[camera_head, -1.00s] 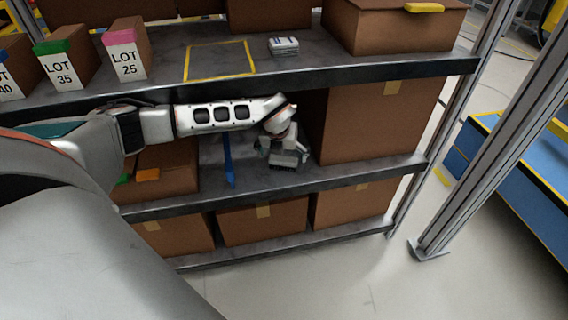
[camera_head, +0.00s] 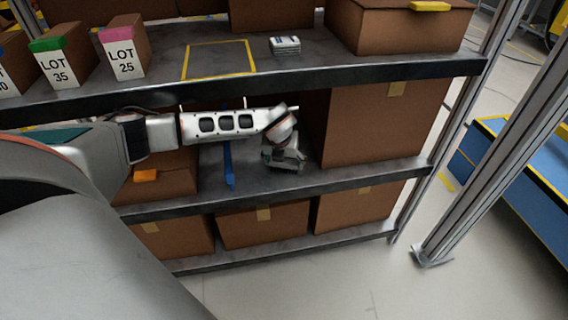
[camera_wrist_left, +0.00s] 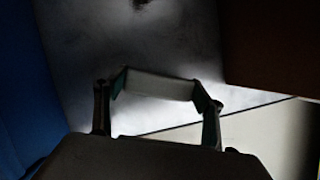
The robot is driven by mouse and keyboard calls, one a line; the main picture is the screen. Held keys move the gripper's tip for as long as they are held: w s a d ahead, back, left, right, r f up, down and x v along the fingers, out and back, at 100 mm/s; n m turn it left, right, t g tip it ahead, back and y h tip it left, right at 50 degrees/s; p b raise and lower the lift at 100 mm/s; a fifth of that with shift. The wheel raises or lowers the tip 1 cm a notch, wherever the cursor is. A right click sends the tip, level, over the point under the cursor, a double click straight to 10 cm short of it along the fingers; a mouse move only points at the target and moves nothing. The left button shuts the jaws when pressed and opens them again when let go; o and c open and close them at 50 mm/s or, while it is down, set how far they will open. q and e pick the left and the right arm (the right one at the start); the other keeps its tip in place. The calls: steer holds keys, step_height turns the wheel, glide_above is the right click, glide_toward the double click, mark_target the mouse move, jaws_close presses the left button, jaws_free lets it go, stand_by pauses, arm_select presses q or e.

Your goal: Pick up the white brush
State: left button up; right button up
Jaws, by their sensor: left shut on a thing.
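My left gripper (camera_head: 284,157) is inside the middle shelf bay, low over the shelf board. In the left wrist view its two fingers (camera_wrist_left: 160,88) are shut on a pale bar-shaped thing, the white brush (camera_wrist_left: 160,84), which spans the gap between the fingertips. The wrist view is dark, so the brush's bristles cannot be made out. In the head view the wrist and fingers largely cover the brush, and I cannot tell whether it touches the shelf. My right gripper is not in view.
A large brown box (camera_head: 385,125) stands close right of the left gripper. A blue upright strip (camera_head: 229,166) and a smaller box (camera_head: 165,185) are to its left. The upper shelf edge (camera_head: 250,90) runs above the arm. The shelf front (camera_head: 290,192) lies below.

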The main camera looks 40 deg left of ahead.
arm_select(q)
steer(key=shift+r, duration=0.5)
steer(key=v, duration=0.1)
steer(key=p+v, duration=0.1)
steer(key=v, duration=0.1)
steer(key=shift+w+r+p, duration=0.1)
steer(key=shift+w+p, duration=0.1)
steer(key=shift+p, duration=0.1)
steer(key=s+d+p, duration=0.2)
steer(key=s+d, duration=0.1)
steer(key=s, duration=0.4)
steer(key=s+d+p, duration=0.2)
steer(key=s+d, duration=0.2)
steer(key=s, duration=0.4)
steer(key=shift+s+d+f+p, duration=0.2)
steer(key=shift+d+f+p, duration=0.1)
steer(key=shift+d, duration=0.05)
